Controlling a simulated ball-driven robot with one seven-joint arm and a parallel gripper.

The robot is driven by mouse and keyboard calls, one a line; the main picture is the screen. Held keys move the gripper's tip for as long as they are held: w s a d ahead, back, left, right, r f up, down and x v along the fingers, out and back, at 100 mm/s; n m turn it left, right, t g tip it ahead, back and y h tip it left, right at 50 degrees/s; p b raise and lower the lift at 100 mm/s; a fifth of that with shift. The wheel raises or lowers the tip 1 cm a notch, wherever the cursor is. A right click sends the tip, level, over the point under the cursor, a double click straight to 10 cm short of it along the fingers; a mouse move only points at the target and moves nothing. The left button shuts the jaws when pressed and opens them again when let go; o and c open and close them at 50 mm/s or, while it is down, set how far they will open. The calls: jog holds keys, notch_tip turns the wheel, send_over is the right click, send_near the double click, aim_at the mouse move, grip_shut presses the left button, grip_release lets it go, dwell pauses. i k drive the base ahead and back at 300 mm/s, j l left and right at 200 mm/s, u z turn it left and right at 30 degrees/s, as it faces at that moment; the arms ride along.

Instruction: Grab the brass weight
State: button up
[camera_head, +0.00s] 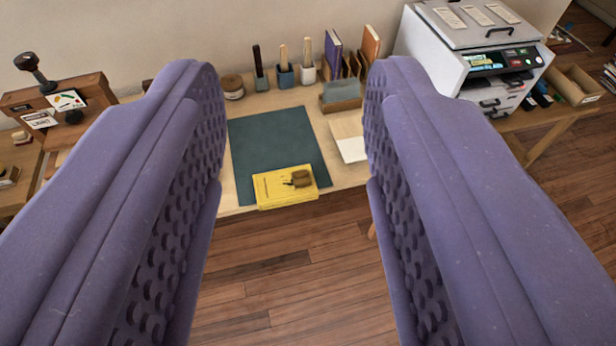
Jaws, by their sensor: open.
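A small brownish, brass-like piece (301,178), which looks like the brass weight, sits on top of a yellow book or box (271,193) at the near edge of the table. It has a short part sticking out to the left. My gripper (292,82) is open and empty, with its two purple, bumpy fingers wide apart on either side of the view. The weight shows in the gap between them, farther off and below the level of the fingertips, touching neither finger.
A dark green mat (275,140) covers much of the table. Behind it stand a round jar (232,87), brush holders, upright books (332,55) and a grey box (341,96). White paper (350,139) lies right. A printer (470,50) stands at right. Wood floor is clear in front.

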aim_at(302, 178)
jog(key=i+u, duration=0.2)
jog(key=i, duration=0.55)
jog(key=i+l+u, duration=0.2)
jog(key=i, duration=0.6)
